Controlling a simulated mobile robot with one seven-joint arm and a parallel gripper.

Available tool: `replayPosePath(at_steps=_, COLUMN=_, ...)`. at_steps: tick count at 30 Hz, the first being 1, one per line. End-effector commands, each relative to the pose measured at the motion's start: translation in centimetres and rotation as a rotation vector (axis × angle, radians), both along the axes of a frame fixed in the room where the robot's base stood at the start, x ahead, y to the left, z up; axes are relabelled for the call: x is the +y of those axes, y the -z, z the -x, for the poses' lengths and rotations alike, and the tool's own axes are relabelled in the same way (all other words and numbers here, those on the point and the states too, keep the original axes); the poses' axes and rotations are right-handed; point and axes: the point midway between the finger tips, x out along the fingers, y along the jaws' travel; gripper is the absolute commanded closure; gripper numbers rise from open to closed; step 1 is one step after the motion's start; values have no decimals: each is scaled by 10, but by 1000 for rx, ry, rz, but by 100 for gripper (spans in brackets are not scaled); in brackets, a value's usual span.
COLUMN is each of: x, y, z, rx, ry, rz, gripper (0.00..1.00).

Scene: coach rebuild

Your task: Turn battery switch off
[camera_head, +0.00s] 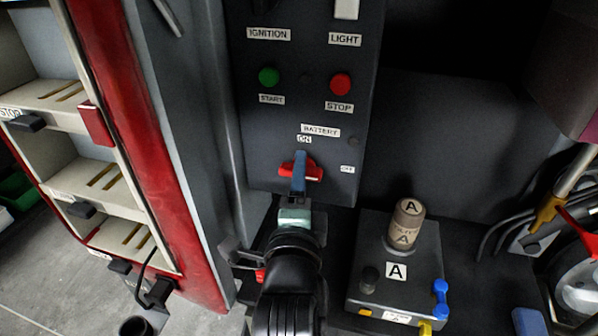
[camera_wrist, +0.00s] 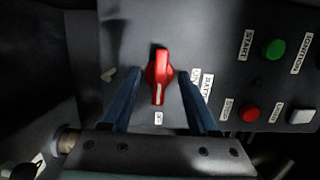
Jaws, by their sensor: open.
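The battery switch is a red knob (camera_head: 314,172) on the dark panel, under the BATTERY label (camera_head: 320,130). The ON label (camera_head: 304,139) is above it and the OFF label (camera_head: 347,169) is to its right. The knob lies crosswise in the head view. In the wrist view its white mark on the knob (camera_wrist: 159,75) points down toward the small OFF label (camera_wrist: 158,118). My gripper (camera_head: 299,158) is in front of the knob, partly hiding it. In the wrist view my gripper (camera_wrist: 160,72) is open, one blue finger on each side of the knob, with visible gaps.
A green START button (camera_head: 269,76) and a red STOP button (camera_head: 340,84) sit above the switch. A grey box marked A (camera_head: 375,255) with a cylinder (camera_head: 406,225) on it stands at lower right. A red-edged shelf unit (camera_head: 120,130) is at left.

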Motion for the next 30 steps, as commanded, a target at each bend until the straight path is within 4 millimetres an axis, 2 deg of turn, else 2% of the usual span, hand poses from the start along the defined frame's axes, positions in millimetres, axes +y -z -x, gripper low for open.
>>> replayPosePath(at_steps=8, x=3, y=2, z=10, rx=1, ry=-2, rz=1, gripper=40)
replayPosePath(at_steps=30, x=22, y=2, z=80, rx=1, ry=-1, rz=2, gripper=40)
